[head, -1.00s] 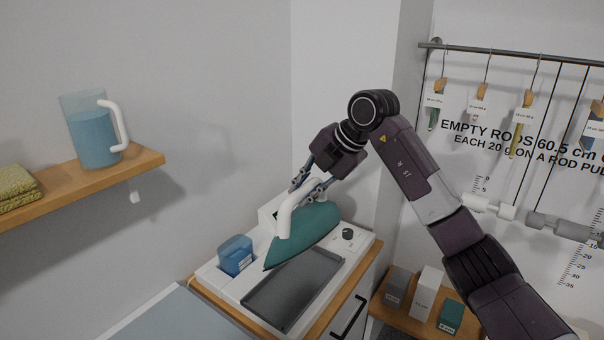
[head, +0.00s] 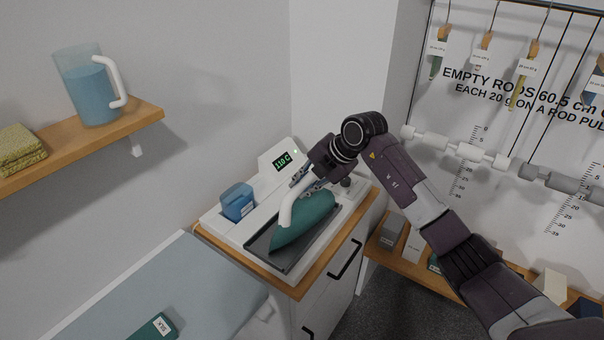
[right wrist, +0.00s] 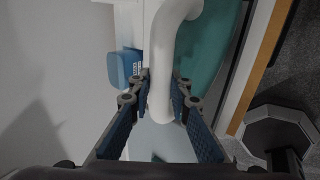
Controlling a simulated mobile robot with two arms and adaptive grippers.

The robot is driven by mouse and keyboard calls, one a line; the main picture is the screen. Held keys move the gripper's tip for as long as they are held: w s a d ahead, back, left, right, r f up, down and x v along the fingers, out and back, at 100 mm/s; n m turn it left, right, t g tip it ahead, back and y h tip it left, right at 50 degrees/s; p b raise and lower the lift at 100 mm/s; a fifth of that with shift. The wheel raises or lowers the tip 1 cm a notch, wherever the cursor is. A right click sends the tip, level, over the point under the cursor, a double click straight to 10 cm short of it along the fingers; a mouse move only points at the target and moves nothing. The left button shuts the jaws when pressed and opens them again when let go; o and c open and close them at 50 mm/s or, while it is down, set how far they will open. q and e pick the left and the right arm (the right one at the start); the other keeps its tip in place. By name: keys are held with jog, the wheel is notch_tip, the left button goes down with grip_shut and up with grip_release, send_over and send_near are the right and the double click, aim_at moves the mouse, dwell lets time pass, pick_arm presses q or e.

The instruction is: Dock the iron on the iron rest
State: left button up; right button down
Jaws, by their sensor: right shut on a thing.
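The teal iron (head: 308,221) with a white handle (head: 288,205) lies over the dark grey recessed tray of the iron rest (head: 262,247) in the head view. It seems to be on or just above the tray; exact contact cannot be told. My right gripper (head: 300,184) is shut on the iron's handle. In the right wrist view the two blue-padded fingers (right wrist: 162,105) flank the white handle (right wrist: 165,60), with the teal body (right wrist: 215,45) beyond. My left gripper is not in view.
The white station has a blue water tank (head: 238,201), a display reading 110 C (head: 283,161) and a dark knob (head: 346,182). It stands on a wood-topped cabinet (head: 290,289). A pale blue board (head: 190,290) lies at left. A shelf (head: 110,132) holds a jug (head: 88,88) and towels (head: 18,152).

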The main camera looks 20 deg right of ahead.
jog(key=shift+w+r, duration=0.1)
jog(key=shift+r, duration=0.1)
jog(key=c, duration=2.2)
grip_release()
jog(key=shift+f, duration=0.3)
jog(key=shift+c, duration=0.2)
jog(key=o, duration=0.4)
jog(key=shift+r, duration=0.1)
jog(key=shift+o, duration=0.2)
jog(key=shift+s, duration=0.2)
jog(key=shift+s+d+r+b, duration=0.1)
jog(key=shift+d+r+b, duration=0.2)
jog(key=shift+r, duration=0.2)
jog(key=b+v, duration=0.2)
jog(key=v, duration=0.9)
jog(key=shift+b, duration=0.35)
jog(key=shift+a, duration=0.25)
